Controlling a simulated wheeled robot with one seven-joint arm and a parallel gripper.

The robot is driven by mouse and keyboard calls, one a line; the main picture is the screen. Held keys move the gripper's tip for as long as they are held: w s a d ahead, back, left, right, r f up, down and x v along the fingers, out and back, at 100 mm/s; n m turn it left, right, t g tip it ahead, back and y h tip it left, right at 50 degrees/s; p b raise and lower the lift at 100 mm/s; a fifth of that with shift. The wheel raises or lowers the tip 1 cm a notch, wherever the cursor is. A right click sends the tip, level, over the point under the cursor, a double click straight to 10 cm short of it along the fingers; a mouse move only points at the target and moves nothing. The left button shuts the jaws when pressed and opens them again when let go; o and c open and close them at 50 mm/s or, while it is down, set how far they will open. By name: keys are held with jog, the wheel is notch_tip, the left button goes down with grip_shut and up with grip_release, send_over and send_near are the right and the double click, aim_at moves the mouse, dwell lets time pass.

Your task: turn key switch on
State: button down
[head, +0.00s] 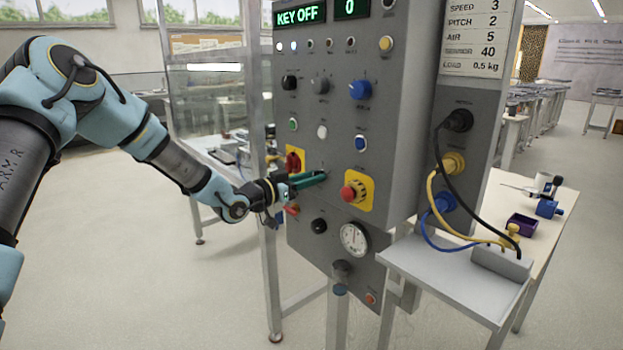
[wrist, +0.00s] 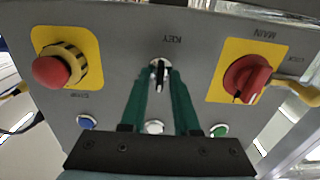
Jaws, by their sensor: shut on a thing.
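The key switch (wrist: 160,72) sits below the KEY label on the grey panel in the wrist view, a dark key in a light round lock. My gripper (wrist: 160,82) is shut on the key, with one green finger on each side of it. In the head view my gripper (head: 325,175) reaches the panel from the left, and its fingers hide the key there. The display (head: 300,15) at the panel's top reads KEY OFF.
A red stop button (head: 348,193) on a yellow plate is just right of my fingers. The red MAIN switch (head: 293,162) is just left of them. Several knobs and buttons are above, and a gauge (head: 354,238) is below. A grey shelf (head: 450,275) with cables stands at the right.

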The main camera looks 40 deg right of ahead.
jog(key=shift+f+b, duration=0.1)
jog(key=shift+b, duration=0.3)
jog(key=m+b, duration=1.1)
jog(key=b, duration=0.7)
jog(key=shift+s+f+m, duration=0.1)
jog(key=shift+s+m, duration=0.05)
jog(key=shift+m, duration=0.25)
jog(key=shift+b, duration=0.35)
jog(key=c, duration=0.9)
grip_release()
jog(key=shift+c, duration=0.2)
